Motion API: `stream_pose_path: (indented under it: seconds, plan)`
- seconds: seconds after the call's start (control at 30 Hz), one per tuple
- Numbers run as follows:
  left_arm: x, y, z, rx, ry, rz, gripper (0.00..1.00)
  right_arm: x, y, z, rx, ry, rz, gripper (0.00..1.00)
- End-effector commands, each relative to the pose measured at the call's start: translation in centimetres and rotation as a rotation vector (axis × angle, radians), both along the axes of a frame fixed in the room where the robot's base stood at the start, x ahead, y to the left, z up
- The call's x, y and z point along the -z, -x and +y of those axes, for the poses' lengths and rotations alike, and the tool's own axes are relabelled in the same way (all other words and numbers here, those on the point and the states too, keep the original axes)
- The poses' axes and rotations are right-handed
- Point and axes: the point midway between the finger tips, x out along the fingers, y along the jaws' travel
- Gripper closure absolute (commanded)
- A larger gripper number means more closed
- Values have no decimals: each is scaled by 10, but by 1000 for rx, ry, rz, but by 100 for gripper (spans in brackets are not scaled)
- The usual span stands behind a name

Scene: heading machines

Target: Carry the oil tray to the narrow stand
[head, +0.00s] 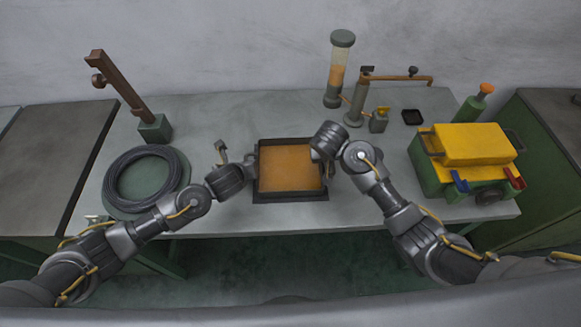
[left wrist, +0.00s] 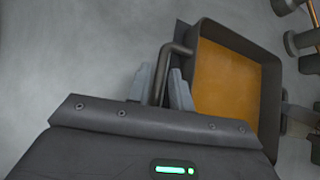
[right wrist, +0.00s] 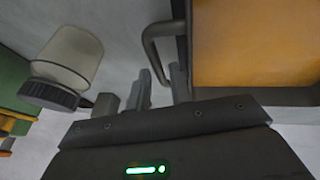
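The oil tray (head: 291,197) is a dark, square, shallow tray with orange-brown oil in it. It appears level on the grey bench; I cannot tell whether it is lifted. My left gripper (head: 246,172) is at its left side; in the left wrist view the two fingers (left wrist: 163,88) are close together on either side of the tray's bent handle (left wrist: 166,62). My right gripper (head: 325,165) is at the right side; in the right wrist view its fingers (right wrist: 161,88) likewise close around the other handle (right wrist: 149,45). The narrow stand is not clearly identifiable.
A coiled black hose (head: 146,178) and a brown post (head: 120,84) are left of the tray. A glass oil column (head: 338,72), a pipe fitting (head: 360,98) and a green-yellow machine (head: 468,150) are behind and right. A lower dark table (head: 45,155) stands left.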

Motion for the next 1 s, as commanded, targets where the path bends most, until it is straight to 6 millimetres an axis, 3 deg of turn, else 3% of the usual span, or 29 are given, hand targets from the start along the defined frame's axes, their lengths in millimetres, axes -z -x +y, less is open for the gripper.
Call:
stream_pose_path:
  seconds: [0.47, 0.63, 1.0]
  plan:
    - [8, -8, -1, 0, 0, 0, 78, 10, -4, -2, -1, 0, 0, 79]
    - [8, -8, -1, 0, 0, 0, 99, 10, -4, -3, 0, 0, 1, 100]
    - [8, -8, -1, 0, 0, 0, 100, 10, -4, -3, 0, 0, 1, 100]
